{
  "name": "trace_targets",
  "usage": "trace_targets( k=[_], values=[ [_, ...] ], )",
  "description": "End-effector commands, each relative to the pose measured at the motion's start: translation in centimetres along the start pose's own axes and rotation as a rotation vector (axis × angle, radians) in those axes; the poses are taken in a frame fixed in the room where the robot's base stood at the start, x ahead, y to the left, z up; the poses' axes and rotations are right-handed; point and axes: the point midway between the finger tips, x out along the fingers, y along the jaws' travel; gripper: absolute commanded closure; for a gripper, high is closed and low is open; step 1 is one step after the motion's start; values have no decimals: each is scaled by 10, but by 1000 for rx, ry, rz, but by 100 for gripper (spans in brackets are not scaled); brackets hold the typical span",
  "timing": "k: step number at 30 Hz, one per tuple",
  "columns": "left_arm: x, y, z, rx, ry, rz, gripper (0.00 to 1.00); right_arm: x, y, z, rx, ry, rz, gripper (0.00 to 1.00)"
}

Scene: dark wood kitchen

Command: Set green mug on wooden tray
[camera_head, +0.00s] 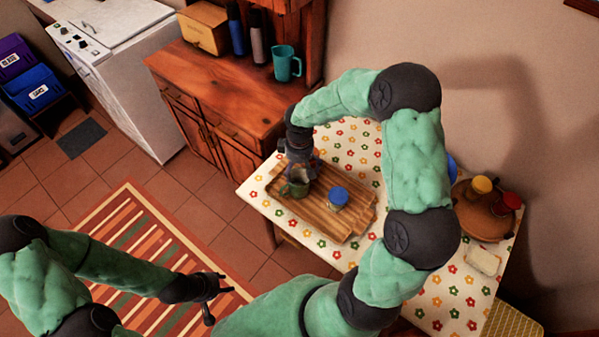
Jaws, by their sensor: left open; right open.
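The green mug (297,189) stands on the wooden tray (339,232), near the tray's upper left end. My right gripper (300,174) is directly above and around the top of the mug, and its fingers partly hide it. It is open; whether it touches the mug I cannot tell. The tray lies on a table with a flowered cloth (438,297). A jar with a blue lid (338,198) also stands on the tray, to the right of the mug. My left gripper (214,297) is open and empty, low over the floor side at the left of the table.
A round wooden board (467,218) with red and yellow-lidded jars is at the table's right. A pale dish (482,262) lies near it. A teal jug (286,64) stands on the wooden cabinet (213,84) behind. My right arm spans over the table.

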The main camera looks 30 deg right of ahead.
Motion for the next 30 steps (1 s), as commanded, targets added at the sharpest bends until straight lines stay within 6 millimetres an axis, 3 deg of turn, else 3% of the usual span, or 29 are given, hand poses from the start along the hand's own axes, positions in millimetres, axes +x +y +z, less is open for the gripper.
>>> trace_targets(
  k=[1,6,11,14,17,23,30],
  values=[
    [-4,1,0,0,0,0,58,-13,0,-1,0,4,1,1],
    [-8,3,0,0,0,0,58,-38,0,0,0,1,0,1],
    [-10,4,0,0,0,0,58,-50,0,0,0,0,-1,1],
    [-10,4,0,0,0,0,58,-45,-7,-1,3,3,-17,1],
    [-10,4,0,0,0,0,58,-22,-28,-3,21,16,-65,1],
    [-10,4,0,0,0,0,58,47,-99,0,131,62,-215,1],
    [-10,4,0,0,0,0,58,108,-173,26,325,81,-330,1]
  ],
)
